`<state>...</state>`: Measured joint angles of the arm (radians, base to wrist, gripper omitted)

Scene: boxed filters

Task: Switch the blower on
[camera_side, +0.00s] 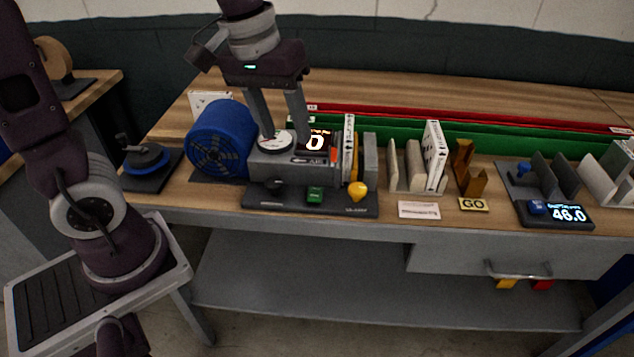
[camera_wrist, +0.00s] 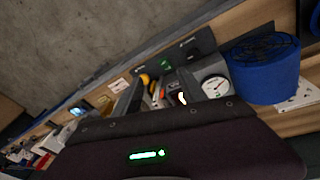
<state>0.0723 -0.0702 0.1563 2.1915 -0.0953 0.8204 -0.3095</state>
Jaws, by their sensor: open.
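The blower, a blue drum with a grilled face (camera_side: 218,142), stands at the left of the bench, joined to a grey housing (camera_side: 285,166). The drum also shows at the right in the wrist view (camera_wrist: 264,72). The housing bears a round white gauge (camera_side: 276,142) and a lit display (camera_side: 317,141) reading 0. On the dark base in front are a green button (camera_side: 315,195), a yellow knob (camera_side: 357,190) and a small black part (camera_side: 274,184), too dark to make out. My gripper (camera_side: 284,138) is open and empty, fingers pointing down above the housing, behind the button.
A white-edged filter (camera_side: 348,145) stands upright at the housing's right end. Further right are a rack of boxed filters (camera_side: 433,155), a GO plate (camera_side: 473,204) and a scale display (camera_side: 568,213) reading 46.0. Red and green strips run behind. The bench front edge (camera_side: 420,230) is close.

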